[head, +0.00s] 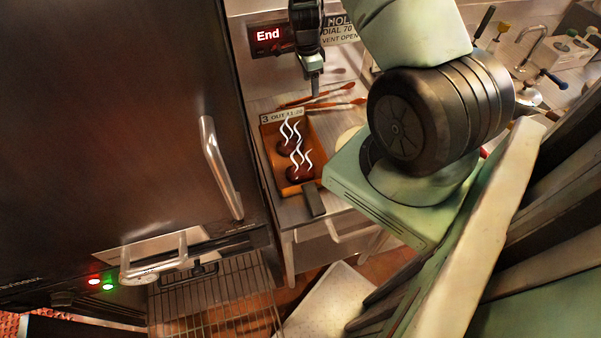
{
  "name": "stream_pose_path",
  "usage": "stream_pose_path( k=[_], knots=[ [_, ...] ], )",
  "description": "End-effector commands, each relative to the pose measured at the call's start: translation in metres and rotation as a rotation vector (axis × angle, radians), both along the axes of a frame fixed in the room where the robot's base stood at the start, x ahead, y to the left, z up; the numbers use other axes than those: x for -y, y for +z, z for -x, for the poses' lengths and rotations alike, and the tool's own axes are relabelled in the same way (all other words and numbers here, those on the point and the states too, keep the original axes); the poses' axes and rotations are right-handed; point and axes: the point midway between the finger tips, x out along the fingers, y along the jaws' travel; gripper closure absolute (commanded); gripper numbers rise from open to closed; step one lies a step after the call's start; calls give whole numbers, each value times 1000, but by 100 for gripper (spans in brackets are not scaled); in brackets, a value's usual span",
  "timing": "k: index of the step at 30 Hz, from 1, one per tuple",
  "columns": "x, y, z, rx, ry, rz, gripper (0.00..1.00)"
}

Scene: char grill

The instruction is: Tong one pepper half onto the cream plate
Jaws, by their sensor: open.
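My gripper (315,88) points down above the back of the steel counter, near the tongs, with its jaws open. The tongs (335,104) have reddish-brown arms and lie across the counter just below the gripper; I cannot tell whether they touch it. An orange-brown pan (270,168) with a dark handle stands in front of them. Two dark red-brown rounded pieces, perhaps pepper halves, sit in the pan, the nearer one (298,174) under white steam marks. A pale rounded edge, perhaps the cream plate (347,137), shows right of the pan, mostly hidden behind my arm.
A tag (281,117) reading "3 OUT 11-20" stands at the pan's back edge. A large dark oven door with a metal handle (221,168) fills the left. A wire rack (215,295) is below it. A red "End" display (269,35) is on the back wall. A sink area lies at the far right.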

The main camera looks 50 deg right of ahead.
Motion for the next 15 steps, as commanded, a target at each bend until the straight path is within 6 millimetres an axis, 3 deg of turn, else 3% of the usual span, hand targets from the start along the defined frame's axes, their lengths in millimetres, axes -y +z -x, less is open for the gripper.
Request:
stream_pose_path(
  k=[9, 15],
  knots=[
    [4, -49, 3, -1, -2, 0, 36],
    [6, -70, 3, 1, 0, 1, 36]
  ],
)
